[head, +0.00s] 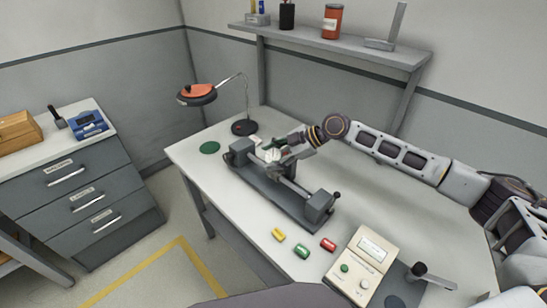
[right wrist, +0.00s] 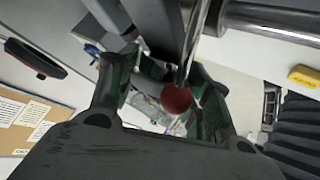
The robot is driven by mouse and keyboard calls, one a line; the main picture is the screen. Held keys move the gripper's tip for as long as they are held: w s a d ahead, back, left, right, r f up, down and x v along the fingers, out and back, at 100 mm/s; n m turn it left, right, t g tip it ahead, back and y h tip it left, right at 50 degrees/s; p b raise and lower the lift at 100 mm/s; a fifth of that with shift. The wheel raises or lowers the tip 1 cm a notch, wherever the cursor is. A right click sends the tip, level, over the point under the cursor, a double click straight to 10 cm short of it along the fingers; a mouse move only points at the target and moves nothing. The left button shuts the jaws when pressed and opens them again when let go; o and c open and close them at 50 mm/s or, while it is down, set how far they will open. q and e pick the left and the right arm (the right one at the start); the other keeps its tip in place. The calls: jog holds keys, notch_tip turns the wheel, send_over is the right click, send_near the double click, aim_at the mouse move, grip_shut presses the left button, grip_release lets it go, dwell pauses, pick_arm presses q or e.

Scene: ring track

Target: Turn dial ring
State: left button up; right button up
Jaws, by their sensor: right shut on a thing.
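A dark grey fixture (head: 286,195) stands on the pale table, with a metal bar between two end blocks. A small pale round part (head: 271,155), possibly the dial ring, shows at its far left end, partly hidden by my gripper. My right gripper (head: 280,147) is at that end. In the right wrist view, my right gripper (right wrist: 165,95) has its green-padded fingers around a thin metal handle (right wrist: 187,68) with a red ball knob (right wrist: 176,99) at its tip. It is shut on this handle. The exact finger contact is hard to see. My left gripper is not in view.
A desk lamp (head: 244,127) stands behind the fixture, near a green disc (head: 210,147). Yellow (head: 278,234), green (head: 301,251) and red (head: 328,244) pieces lie in front. A beige control box (head: 362,265) is at the near right. A shelf (head: 340,43) hangs above.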

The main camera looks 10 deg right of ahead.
jog(key=shift+g, duration=0.4)
dwell(0.3)
jog(key=o, duration=1)
jog(key=shift+o, duration=0.2)
jog(key=v, duration=1.2)
jog(key=shift+s+f, duration=0.1)
